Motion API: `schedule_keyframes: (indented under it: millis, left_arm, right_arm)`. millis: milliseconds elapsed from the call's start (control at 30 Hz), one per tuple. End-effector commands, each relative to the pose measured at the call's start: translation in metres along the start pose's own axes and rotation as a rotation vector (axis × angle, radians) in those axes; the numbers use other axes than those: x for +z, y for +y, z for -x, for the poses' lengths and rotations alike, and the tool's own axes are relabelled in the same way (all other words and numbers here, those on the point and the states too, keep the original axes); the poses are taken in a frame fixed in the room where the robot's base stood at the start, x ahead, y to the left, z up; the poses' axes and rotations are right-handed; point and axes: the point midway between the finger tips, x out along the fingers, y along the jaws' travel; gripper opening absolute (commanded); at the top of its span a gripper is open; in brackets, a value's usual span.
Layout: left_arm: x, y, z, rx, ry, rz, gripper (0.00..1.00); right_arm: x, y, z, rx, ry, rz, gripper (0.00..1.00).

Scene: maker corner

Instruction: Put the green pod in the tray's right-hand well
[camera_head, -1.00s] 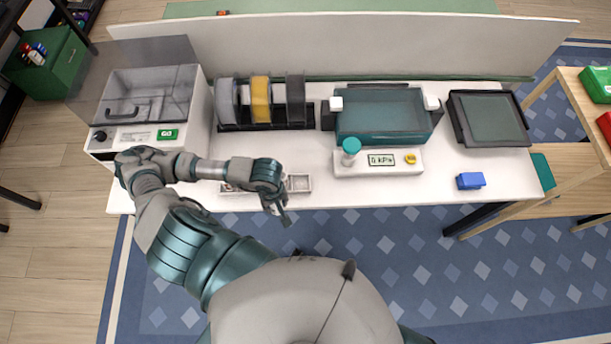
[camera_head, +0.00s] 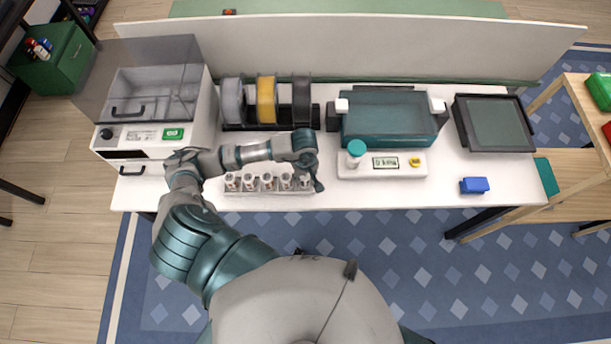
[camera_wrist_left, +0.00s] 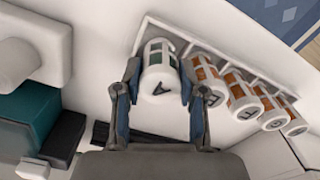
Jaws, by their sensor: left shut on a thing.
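The green pod (camera_wrist_left: 158,72), white with green windows and an A on its cap, is between the fingers of my left gripper (camera_wrist_left: 156,92), which is shut on it. In the head view this gripper (camera_head: 314,178) is at the right end of the white tray (camera_head: 268,193). The pod stands upright at the right-hand well. I cannot tell whether its base rests in the well or hangs just above it. Several orange-windowed pods (camera_wrist_left: 239,92) stand in the other wells, in a row beside it. My right gripper is not in view.
A white scale (camera_head: 382,170) with a teal-capped jar (camera_head: 356,152) stands right of the tray. Filament spools (camera_head: 267,100) are behind it, and a white machine (camera_head: 150,100) is on the left. A blue block (camera_head: 474,185) lies at right, with clear tabletop around it.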

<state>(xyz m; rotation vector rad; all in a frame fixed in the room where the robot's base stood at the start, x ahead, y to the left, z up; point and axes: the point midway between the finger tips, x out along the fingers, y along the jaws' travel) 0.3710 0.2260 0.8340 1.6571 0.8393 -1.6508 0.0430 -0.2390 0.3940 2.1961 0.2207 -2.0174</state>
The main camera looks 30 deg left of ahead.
Motion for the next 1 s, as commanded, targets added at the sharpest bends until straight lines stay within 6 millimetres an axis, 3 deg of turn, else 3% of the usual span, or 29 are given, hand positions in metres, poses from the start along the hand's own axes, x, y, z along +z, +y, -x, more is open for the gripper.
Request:
schedule_keyframes:
  millis: [233,267,300,667,1000]
  left_arm:
    - [0.002,0.002,-0.008,-0.002,0.003,0.0,0.05]
    - [0.002,0.002,-0.008,-0.003,0.003,0.0,0.47]
    - [0.003,0.002,-0.008,-0.003,0.003,0.0,0.5]
    - [0.001,0.001,-0.002,0.001,0.004,0.0,0.5]
    - [0.001,0.002,0.067,0.003,0.006,-0.002,0.5]
  right_arm:
    - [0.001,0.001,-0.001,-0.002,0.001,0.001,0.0]
    - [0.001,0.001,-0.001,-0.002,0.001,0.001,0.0]
    - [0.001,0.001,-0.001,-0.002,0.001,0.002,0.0]
    - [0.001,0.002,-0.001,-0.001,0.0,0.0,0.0]
    - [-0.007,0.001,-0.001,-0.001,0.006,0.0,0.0]
